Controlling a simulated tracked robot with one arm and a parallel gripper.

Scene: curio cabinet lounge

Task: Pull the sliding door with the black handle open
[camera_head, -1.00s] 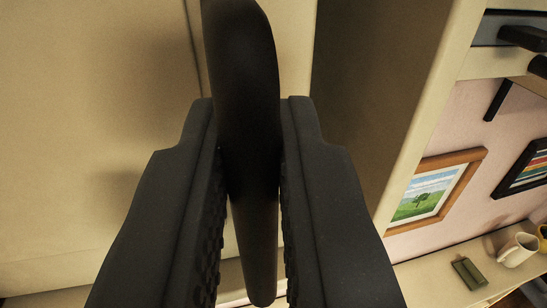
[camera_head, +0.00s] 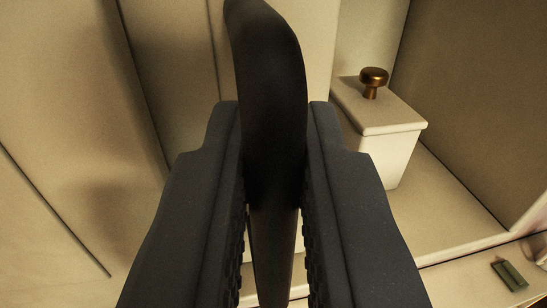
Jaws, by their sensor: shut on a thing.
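A long black handle (camera_head: 268,80) stands upright in the middle of the camera view. My gripper (camera_head: 275,180) is shut on it, with one dark finger on each side. The cream sliding door (camera_head: 312,50) is behind the handle, and its right edge shows just right of the handle. Right of that edge the cabinet is open, and its inside is visible. The fingers hide the lower part of the door.
Inside the opening stands a cream lidded box (camera_head: 385,130) with a bronze knob (camera_head: 373,80). A small green object (camera_head: 510,274) lies on a pale surface at lower right. Cream panels (camera_head: 70,130) fill the left side.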

